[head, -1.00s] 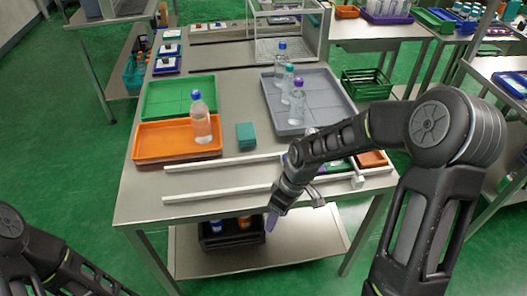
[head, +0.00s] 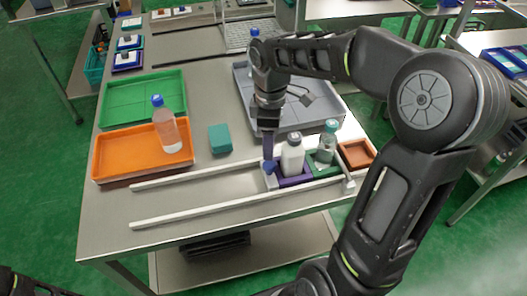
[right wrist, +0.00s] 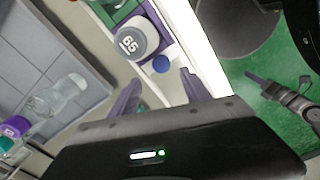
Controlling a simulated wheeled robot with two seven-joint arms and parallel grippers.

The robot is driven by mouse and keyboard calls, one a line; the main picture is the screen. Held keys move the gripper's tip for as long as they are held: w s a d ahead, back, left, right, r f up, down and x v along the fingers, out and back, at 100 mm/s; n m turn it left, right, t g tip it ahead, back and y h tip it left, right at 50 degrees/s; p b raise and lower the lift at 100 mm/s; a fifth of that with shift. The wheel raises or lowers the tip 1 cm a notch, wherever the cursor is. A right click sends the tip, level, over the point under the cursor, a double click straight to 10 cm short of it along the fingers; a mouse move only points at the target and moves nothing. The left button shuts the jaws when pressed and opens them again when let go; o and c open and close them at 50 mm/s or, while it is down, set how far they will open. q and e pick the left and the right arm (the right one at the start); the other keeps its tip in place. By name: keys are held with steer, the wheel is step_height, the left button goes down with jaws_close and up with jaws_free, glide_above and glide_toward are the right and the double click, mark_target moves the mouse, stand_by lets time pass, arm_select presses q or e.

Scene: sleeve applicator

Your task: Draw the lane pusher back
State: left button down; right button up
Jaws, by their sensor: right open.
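The lane runs between two white rails (head: 190,215) at the table's front. The lane pusher's blue knob (head: 268,168) stands at the lane's left of the pads; it also shows in the right wrist view (right wrist: 161,64). My right gripper (head: 268,147) points down over it, open, and the knob lies ahead of its parted purple fingers. Whether they touch it I cannot tell. A teal-capped clear bottle (head: 326,148) stands on the green pad. A dark gripper, apparently my left (right wrist: 262,82), shows small at right in the wrist view.
An orange tray (head: 110,158) holds a blue-capped bottle (head: 167,125). A green tray (head: 140,95), a teal block (head: 220,139) and a grey tray (head: 325,105) lie behind the lane. The lane's left part is clear.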

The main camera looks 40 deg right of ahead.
mark_target(270, 164)
steer(key=shift+s+a+r, duration=0.1)
steer(key=shift+s, duration=0.15)
steer(key=shift+w+f, duration=0.1)
steer(key=shift+f, duration=3.9)
steer(key=shift+c, duration=0.5)
jaws_close()
